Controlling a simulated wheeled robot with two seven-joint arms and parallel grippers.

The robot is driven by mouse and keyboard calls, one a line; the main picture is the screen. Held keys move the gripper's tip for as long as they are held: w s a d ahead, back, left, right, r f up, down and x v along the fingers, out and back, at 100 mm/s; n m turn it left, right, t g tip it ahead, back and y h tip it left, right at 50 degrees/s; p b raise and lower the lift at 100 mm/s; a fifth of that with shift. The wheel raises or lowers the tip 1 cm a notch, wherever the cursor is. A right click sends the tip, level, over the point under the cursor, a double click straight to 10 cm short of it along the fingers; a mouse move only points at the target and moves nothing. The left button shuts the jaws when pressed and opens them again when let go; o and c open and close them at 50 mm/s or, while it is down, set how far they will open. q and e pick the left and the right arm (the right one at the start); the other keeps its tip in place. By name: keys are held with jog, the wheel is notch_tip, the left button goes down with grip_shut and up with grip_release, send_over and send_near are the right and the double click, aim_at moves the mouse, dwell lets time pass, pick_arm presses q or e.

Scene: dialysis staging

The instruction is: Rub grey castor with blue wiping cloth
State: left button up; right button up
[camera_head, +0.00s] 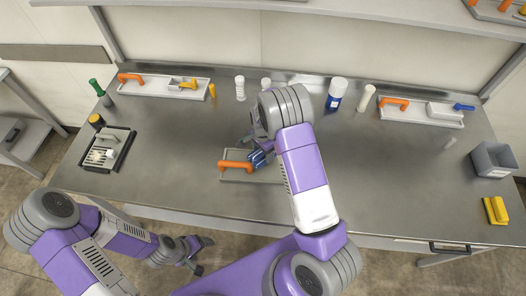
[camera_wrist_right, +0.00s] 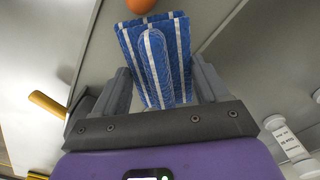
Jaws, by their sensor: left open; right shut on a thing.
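The blue wiping cloth (camera_wrist_right: 157,60), striped with white, is held between the two fingers of my right gripper (camera_wrist_right: 162,88). In the head view the cloth (camera_head: 262,158) shows as a small blue patch under my right wrist, over the grey tray (camera_head: 238,179) at the middle front of the table. My right arm hides part of that tray. I cannot pick out the grey castor for certain in either view. My left gripper (camera_head: 203,256) is open and empty, low in front of the table's front edge.
An orange-handled thing (camera_head: 235,166) lies on the middle tray, left of the cloth. White trays (camera_head: 150,92) (camera_head: 415,117) stand at the back left and right. Bottles, including a blue-and-white one (camera_head: 336,94), line the back. A grey bin (camera_head: 494,160) stands at right.

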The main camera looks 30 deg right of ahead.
jog(key=shift+w+r+p, duration=0.1)
jog(key=shift+r+p, duration=1.4)
jog(key=shift+r, duration=0.9)
